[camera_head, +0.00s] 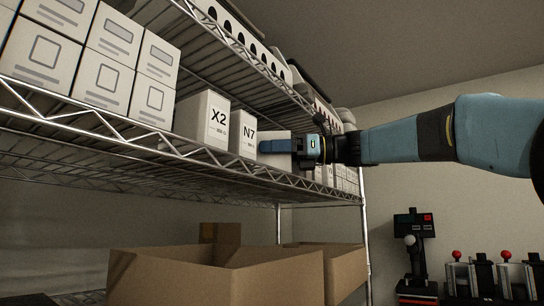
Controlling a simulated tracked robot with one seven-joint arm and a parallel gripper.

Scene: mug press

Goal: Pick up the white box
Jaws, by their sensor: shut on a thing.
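My gripper (278,147) reaches in from the right at the wire shelf and is shut on a white box (275,134), whose top and lower part show above and below the fingers. The box is at the shelf's level, just right of the N7 box (243,133). A box marked X2 (203,119) stands left of that one. The far finger is hidden, and I cannot tell whether the held box touches the shelf.
The wire shelf (150,147) has a raised front rail. Several white boxes (100,57) are stacked at its left, and more stand behind my gripper. Another loaded shelf hangs above. Open cardboard boxes (220,283) stand below. Machines with red knobs (490,277) are at the lower right.

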